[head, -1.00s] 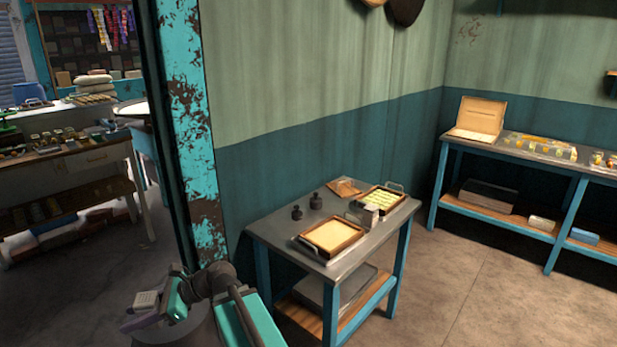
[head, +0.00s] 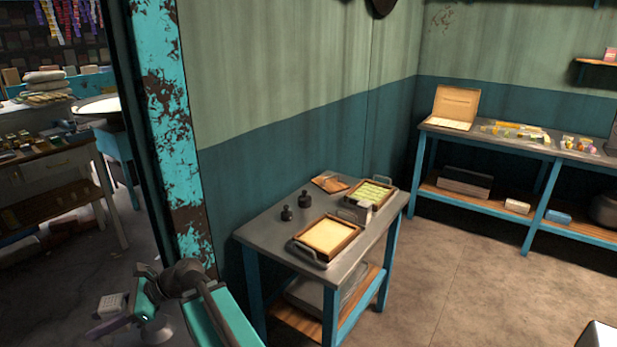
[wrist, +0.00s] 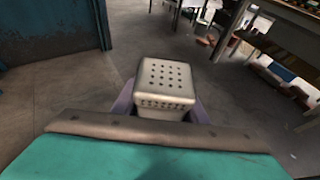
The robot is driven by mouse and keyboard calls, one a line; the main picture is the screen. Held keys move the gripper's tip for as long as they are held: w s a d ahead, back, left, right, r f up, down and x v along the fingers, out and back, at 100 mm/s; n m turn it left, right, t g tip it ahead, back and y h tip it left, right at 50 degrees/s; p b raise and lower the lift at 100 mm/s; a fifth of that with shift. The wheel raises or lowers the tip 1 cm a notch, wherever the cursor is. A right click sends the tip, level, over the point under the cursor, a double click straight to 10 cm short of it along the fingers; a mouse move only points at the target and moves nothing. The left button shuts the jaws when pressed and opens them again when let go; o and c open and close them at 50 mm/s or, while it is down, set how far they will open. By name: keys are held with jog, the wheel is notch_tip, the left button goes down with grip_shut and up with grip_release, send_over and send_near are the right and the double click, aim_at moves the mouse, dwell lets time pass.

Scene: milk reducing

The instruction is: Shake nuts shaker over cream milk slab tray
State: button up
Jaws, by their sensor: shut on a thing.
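A white box-shaped shaker (wrist: 165,84) with small holes in its top is between the purple fingers of my gripper (wrist: 165,108) in the wrist view. My gripper is shut on it. In the head view the shaker (head: 113,304) shows at the lower left, with my gripper (head: 117,322) around it. Its contents are hidden. The cream slab (head: 328,237) lies in a brown wooden tray (head: 345,248) at the near end of a metal-topped table. The shaker is left of the table and well away from the tray.
On the table (head: 275,243) are a green-topped tray (head: 390,202), a pale box (head: 364,208), two dark small bottles (head: 304,199) and a brown flat piece (head: 330,183). A teal post (head: 170,110) stands behind my arm. Open floor (head: 470,290) lies to the right.

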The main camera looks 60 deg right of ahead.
jog(key=shift+d, duration=0.1)
jog(key=shift+w+d+r, duration=0.15)
jog(key=shift+d, duration=0.1)
jog(key=d+r+m+t+h+p, duration=0.1)
jog(key=d+r+m+h+p, duration=0.2)
jog(key=d, duration=1)
jog(key=d+r+m+t+h+p, duration=0.15)
jog(key=d+p, duration=0.25)
jog(key=d, duration=1)
jog(key=d+r+m+t+h+p, duration=0.1)
jog(key=d+r+t+p, duration=0.2)
jog(key=d, duration=1)
jog(key=s+d+r+m+h+p, duration=0.1)
jog(key=s+d+r+h+p, duration=0.1)
jog(key=s+d, duration=0.5)
jog(key=s+d+r+m+h+p, duration=0.1)
jog(key=s+d+p, duration=0.4)
jog(key=d, duration=1.2)
jog(key=s+d+r+m+h+p, duration=0.2)
jog(key=s+d+r+m+p, duration=0.1)
jog(key=s+d, duration=0.6)
jog(key=d, duration=0.3)
jog(key=shift+s+h+p, duration=0.3)
jog(key=shift+h+p, duration=0.05)
jog(key=shift+a, duration=0.15)
